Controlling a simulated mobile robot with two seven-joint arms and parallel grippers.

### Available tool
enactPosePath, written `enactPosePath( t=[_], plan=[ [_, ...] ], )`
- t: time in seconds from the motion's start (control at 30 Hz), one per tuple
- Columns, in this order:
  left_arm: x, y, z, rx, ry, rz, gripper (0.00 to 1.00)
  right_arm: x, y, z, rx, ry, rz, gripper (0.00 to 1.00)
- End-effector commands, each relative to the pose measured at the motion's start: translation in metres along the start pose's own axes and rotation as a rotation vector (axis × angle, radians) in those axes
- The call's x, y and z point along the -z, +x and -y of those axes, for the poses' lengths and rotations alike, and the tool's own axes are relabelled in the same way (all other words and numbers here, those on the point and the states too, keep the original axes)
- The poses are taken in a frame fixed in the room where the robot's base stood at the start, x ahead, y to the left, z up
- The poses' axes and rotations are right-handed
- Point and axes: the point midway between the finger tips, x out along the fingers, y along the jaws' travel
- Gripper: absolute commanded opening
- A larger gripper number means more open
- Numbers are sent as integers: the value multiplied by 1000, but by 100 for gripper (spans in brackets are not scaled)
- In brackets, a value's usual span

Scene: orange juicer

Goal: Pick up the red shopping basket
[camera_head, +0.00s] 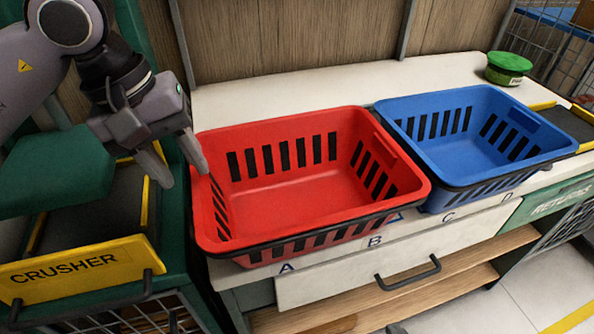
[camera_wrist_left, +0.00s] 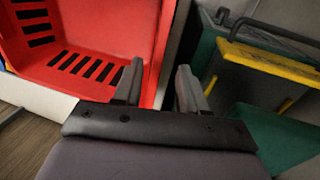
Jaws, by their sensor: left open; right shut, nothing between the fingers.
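The red shopping basket (camera_head: 300,192) stands upright and empty on the white counter, left of the blue basket. My left gripper (camera_head: 185,178) is at the basket's left rim, its fingers spread apart. In the head view one finger overlaps the rim and the other is outside, on the left. In the left wrist view the red basket (camera_wrist_left: 105,28) fills the upper left, and its side wall shows between the open fingers (camera_wrist_left: 160,67). Whether either finger touches the rim I cannot tell. My right gripper is not in view.
A blue basket (camera_head: 455,150) stands close on the right of the red one. A wooden wall stands behind.

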Motion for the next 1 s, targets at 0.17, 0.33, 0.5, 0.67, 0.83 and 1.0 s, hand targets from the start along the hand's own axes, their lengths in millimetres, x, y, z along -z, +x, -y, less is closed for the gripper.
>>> enactPosePath(
  t=[0.17,0.33,0.5,0.67,0.83,1.0],
  plan=[
    [-1,16,0,1,0,4,42,1,-3,0,0,1,4,0],
    [-1,33,-2,2,0,5,42,6,-8,0,1,1,7,0],
    [-1,58,-3,2,0,6,42,10,-11,0,1,1,7,0],
    [-1,70,-3,1,1,2,42,11,-12,0,1,1,7,0],
    [0,70,-3,1,1,0,42,11,-11,0,0,1,7,0],
    [0,70,-3,0,1,0,2,11,-11,0,0,1,6,0]
  ],
)
